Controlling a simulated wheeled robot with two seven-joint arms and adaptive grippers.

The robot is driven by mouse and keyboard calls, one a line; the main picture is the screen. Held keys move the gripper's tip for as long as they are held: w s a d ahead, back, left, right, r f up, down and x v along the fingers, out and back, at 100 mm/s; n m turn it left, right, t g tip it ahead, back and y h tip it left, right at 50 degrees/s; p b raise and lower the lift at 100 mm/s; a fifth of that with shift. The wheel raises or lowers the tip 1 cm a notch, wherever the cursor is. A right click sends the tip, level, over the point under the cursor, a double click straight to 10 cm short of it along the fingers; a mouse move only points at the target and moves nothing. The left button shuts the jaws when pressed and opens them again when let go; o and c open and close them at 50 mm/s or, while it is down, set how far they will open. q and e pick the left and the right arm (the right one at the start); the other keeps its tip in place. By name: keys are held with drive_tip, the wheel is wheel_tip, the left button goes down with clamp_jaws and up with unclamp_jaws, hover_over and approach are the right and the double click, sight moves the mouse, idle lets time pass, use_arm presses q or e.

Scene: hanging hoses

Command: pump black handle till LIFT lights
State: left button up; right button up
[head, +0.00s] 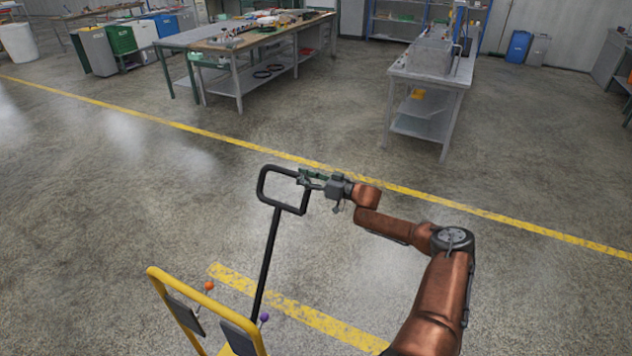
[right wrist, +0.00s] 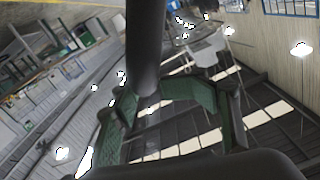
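The black handle (head: 266,262) is a long dark bar topped by a rectangular loop. It rises from a yellow frame (head: 159,287) at the lower left of the head view. My right gripper (head: 305,177) is at the upper right corner of the loop. In the right wrist view the handle's dark bar (right wrist: 142,50) runs down between the green fingers of this gripper (right wrist: 145,97), which close in on both sides of it. My left gripper is not in view. I see no lit LIFT lamp.
A yellow floor line (head: 150,114) crosses behind the handle. Workbenches (head: 431,75) stand farther back.

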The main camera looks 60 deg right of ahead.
drive_tip(key=s, duration=0.6)
drive_tip(key=shift+s+d+f, duration=0.15)
drive_tip(key=shift+s+d, duration=0.1)
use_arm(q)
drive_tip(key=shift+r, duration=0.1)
use_arm(e)
drive_tip(key=shift+s, duration=0.1)
use_arm(q)
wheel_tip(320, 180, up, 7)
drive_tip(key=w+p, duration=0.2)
drive_tip(key=p, duration=0.5)
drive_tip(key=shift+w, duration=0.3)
use_arm(e)
drive_tip(key=s, duration=0.8)
drive_tip(key=shift+s+d, duration=0.35)
drive_tip(key=shift+s, duration=0.05)
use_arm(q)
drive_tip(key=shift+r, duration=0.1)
